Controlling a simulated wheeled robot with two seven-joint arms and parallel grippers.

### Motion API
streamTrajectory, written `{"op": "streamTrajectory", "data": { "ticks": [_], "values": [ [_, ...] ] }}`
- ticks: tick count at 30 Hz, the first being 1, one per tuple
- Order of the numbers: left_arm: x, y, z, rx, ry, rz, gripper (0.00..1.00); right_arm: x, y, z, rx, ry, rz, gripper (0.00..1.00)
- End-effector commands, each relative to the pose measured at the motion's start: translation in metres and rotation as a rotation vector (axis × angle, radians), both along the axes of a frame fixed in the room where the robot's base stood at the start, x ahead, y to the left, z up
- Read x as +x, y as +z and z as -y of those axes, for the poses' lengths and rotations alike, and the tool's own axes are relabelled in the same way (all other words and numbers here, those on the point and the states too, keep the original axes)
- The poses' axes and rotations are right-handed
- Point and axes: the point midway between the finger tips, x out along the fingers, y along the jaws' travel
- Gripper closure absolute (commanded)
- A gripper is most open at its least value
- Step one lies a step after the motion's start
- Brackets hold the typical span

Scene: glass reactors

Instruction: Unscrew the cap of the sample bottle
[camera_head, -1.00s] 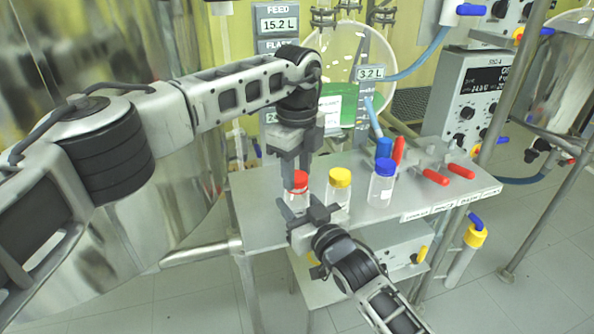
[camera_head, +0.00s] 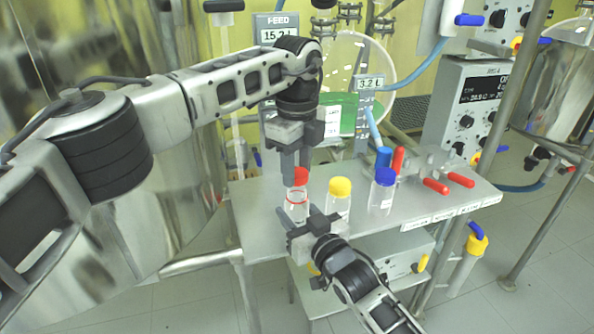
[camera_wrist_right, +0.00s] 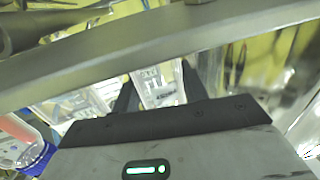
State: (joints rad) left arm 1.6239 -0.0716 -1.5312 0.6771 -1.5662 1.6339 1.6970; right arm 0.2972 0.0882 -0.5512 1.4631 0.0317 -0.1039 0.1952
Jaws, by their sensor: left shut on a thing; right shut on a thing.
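The sample bottle (camera_head: 296,210) is clear, with a red ring at its neck, and stands upright near the table's left front in the head view. My right gripper (camera_head: 301,222) is shut on its body from the front; the clear body also shows between the dark fingers in the right wrist view (camera_wrist_right: 158,87). My left gripper (camera_head: 296,170) points down from above and is shut on the red cap (camera_head: 302,175). The cap is just above the bottle, with a small gap visible between the cap and the neck ring. The left fingers partly hide the cap.
A yellow-capped bottle (camera_head: 339,195) and a blue-capped bottle (camera_head: 382,191) stand close to the right on the metal table (camera_head: 260,225). Red-handled valves (camera_head: 436,186) are farther right. A steel vessel is at left; a control box (camera_head: 480,105) is behind right.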

Motion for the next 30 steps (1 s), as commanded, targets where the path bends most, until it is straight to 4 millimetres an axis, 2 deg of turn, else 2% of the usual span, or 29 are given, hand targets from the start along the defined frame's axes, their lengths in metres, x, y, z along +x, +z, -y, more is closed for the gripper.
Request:
{"op": "streamTrajectory", "data": {
  "ticks": [3, 6, 12, 13, 15, 16, 25, 30],
  "values": [
    [0.000, 0.018, 0.000, -0.001, 0.000, 0.002, 0.90, 0.000, -0.001, 0.000, -0.001, 0.000, -0.002, 1.00],
    [0.000, 0.026, 0.000, -0.001, 0.000, 0.001, 0.90, 0.000, -0.001, 0.000, -0.001, 0.000, -0.002, 1.00],
    [0.000, 0.028, 0.000, 0.000, 0.000, -0.001, 0.90, 0.000, -0.001, 0.000, -0.001, 0.000, -0.002, 1.00],
    [0.000, 0.028, 0.000, 0.000, 0.000, -0.001, 0.90, 0.000, -0.001, 0.000, -0.001, 0.000, -0.002, 0.54],
    [0.000, 0.027, 0.000, 0.000, 0.000, -0.001, 0.90, 0.000, -0.001, 0.000, -0.001, 0.000, -0.002, 0.34],
    [0.000, 0.027, 0.000, 0.000, 0.000, -0.001, 0.90, 0.000, -0.001, 0.000, 0.000, 0.000, -0.001, 0.31],
    [0.000, 0.027, 0.000, 0.000, 0.000, -0.001, 0.90, -0.002, -0.001, 0.001, 0.000, 0.000, -0.001, 0.31],
    [0.000, 0.029, 0.000, 0.000, 0.000, -0.001, 0.90, -0.019, -0.001, 0.011, -0.001, -0.001, -0.002, 0.31]
  ]
}}
